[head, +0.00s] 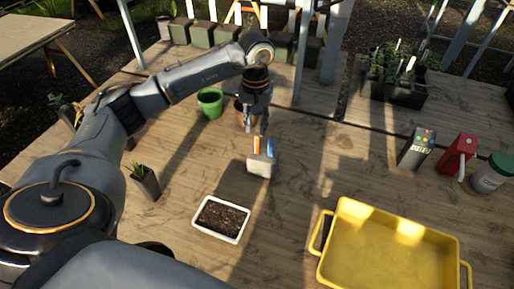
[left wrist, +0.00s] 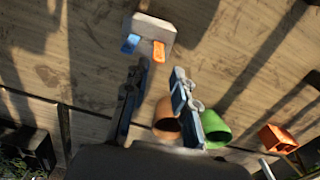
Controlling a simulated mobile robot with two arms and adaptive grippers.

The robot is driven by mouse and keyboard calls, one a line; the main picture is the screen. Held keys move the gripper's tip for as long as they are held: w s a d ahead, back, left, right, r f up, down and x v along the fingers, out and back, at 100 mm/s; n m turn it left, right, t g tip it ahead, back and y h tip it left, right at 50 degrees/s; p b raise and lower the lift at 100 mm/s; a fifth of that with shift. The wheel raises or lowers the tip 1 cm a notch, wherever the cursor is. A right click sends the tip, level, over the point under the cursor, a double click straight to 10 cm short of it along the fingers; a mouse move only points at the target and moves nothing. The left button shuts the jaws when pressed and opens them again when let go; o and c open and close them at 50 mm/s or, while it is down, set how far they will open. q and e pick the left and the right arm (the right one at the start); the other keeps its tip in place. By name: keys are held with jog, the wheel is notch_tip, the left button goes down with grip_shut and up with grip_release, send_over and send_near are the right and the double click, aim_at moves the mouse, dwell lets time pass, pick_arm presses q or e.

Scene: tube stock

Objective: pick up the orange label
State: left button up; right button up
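The orange label (head: 256,144) stands upright in a small pale grey holder (head: 261,166), beside a blue label (head: 270,147). In the left wrist view the orange label (left wrist: 159,51) is on the right of the holder (left wrist: 156,29), the blue label (left wrist: 131,43) on the left. My left gripper (head: 264,128) points down just above and behind the labels in the head view. Its two fingers (left wrist: 157,76) are apart with nothing between their tips, and the orange label shows just beyond them. I see no contact. My right gripper is not in view.
A green pot (head: 210,102) and a terracotta pot (head: 240,113) stand near the left gripper. A white tray of soil (head: 197,222) and a yellow tray (head: 336,243) lie nearer. A grey device (head: 416,150), red container (head: 457,155) and green-lidded jar (head: 492,174) stand at right.

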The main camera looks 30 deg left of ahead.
aim_at(257, 138)
pick_arm(q)
jog(key=f+p, duration=0.1)
jog(key=f, duration=0.1)
jog(key=f+p, duration=0.1)
jog(key=f, duration=0.2)
jog(key=shift+s+d, duration=0.1)
jog(key=shift+d, duration=0.1)
jog(key=c, duration=0.5)
jog(key=shift+o, duration=0.2)
